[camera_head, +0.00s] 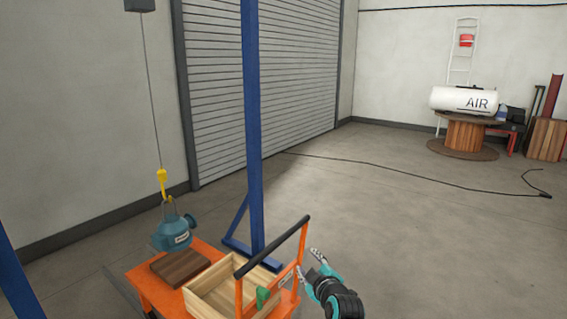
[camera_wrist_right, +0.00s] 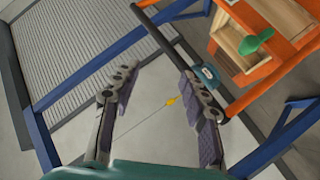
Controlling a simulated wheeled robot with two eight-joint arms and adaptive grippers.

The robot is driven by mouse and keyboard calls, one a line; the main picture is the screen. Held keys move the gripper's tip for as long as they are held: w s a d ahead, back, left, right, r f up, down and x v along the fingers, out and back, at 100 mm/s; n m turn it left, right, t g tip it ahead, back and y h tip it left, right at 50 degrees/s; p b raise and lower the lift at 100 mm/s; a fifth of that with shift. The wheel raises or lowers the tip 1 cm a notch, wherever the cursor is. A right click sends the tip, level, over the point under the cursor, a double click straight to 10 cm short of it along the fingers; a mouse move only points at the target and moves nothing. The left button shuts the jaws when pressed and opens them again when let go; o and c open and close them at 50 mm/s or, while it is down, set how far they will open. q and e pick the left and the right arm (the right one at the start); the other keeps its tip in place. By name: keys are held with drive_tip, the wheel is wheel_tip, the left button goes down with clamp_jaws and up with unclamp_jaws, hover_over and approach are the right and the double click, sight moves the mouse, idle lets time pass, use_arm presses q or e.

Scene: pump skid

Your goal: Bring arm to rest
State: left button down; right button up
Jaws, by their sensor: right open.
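My right gripper (camera_head: 309,263) is in the lower middle of the head view, just right of the orange cart (camera_head: 150,290) and its black push handle (camera_head: 272,248). Its two fingers are spread with nothing between them. My left gripper is not in view.
A teal pump (camera_head: 172,234) hangs from a yellow hook (camera_head: 162,180) at a wooden block (camera_head: 180,267) on the cart. An open wooden box (camera_head: 213,303) holds a green object (camera_head: 263,297). A blue post (camera_head: 252,120) stands behind.

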drive_tip(key=s+d+f+m+g+h, duration=0.1)
drive_tip(key=s+d+f+m+g, duration=0.1)
drive_tip(key=s, duration=0.8)
drive_tip(key=s+d+f+m+g+h, duration=0.1)
drive_tip(key=s+d+m, duration=0.4)
drive_tip(key=s, duration=0.6)
drive_tip(key=s+d+f+m+g+h, duration=0.1)
drive_tip(key=s+d+f+m+g, duration=0.2)
drive_tip(key=s, duration=0.8)
drive_tip(key=shift+s+d+f+m+g, duration=0.25)
drive_tip(key=shift+f+m+g, duration=0.35)
drive_tip(key=shift+f+m, duration=0.3)
drive_tip(key=shift+c, duration=0.2)
